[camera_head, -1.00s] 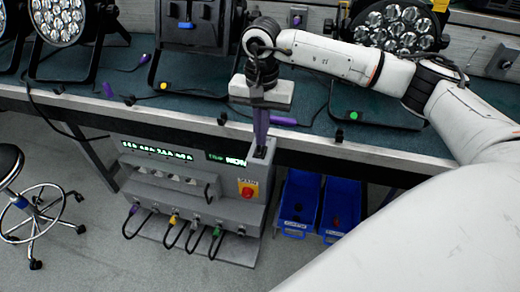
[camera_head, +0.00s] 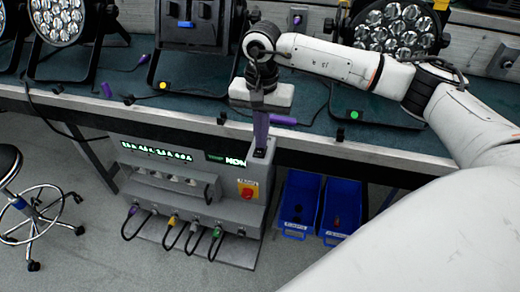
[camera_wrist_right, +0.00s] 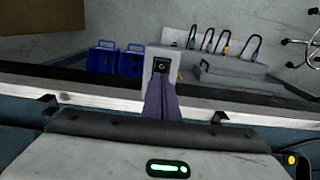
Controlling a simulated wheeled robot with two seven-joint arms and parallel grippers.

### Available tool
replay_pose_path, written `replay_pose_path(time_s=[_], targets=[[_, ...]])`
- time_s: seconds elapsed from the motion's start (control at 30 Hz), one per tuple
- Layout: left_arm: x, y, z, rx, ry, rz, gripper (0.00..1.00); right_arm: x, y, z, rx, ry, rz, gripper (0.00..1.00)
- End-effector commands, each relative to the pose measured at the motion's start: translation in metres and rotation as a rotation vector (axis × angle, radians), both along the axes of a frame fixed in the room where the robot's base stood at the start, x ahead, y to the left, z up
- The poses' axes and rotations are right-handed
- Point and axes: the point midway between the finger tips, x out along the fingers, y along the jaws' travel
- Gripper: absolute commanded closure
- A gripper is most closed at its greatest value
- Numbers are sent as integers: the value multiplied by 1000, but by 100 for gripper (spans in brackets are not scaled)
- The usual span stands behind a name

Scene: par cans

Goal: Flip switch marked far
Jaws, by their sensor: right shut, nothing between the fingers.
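A grey power box (camera_head: 190,195) with green lit displays and a red knob on a yellow plate (camera_head: 247,190) stands below the bench's front edge. A small dark switch panel (camera_head: 260,153) sits on top of its raised right end, and it also shows in the right wrist view (camera_wrist_right: 161,65). My right gripper (camera_head: 260,146) points down with its purple fingers shut and empty, tips at or just above this panel. Contact cannot be told. Any "far" marking is too small to read, and the fingers partly cover the panel. My left gripper is out of view.
Two blue bins (camera_head: 298,205) are right of the box, a stool (camera_head: 30,215) far left. Coloured cables (camera_head: 172,228) hang at the box's front.

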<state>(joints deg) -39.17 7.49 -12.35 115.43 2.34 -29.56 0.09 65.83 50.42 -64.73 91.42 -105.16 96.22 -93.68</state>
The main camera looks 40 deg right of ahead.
Motion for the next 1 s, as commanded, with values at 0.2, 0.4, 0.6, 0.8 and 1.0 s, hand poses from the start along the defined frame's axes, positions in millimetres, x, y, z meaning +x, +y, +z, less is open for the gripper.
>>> replay_pose_path(time_s=[0.2, 0.4, 0.6, 0.8, 1.0], targets=[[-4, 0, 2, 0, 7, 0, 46, -1, 1, 2, 0, 6, 2, 100], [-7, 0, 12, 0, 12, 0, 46, -1, 1, 19, 0, 3, 1, 100], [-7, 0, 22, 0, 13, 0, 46, -1, 0, 35, 0, 3, 0, 100], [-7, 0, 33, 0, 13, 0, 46, -1, 0, 52, 0, 3, 0, 100], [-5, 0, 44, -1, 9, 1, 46, -1, 1, 67, 1, 2, 0, 100]])
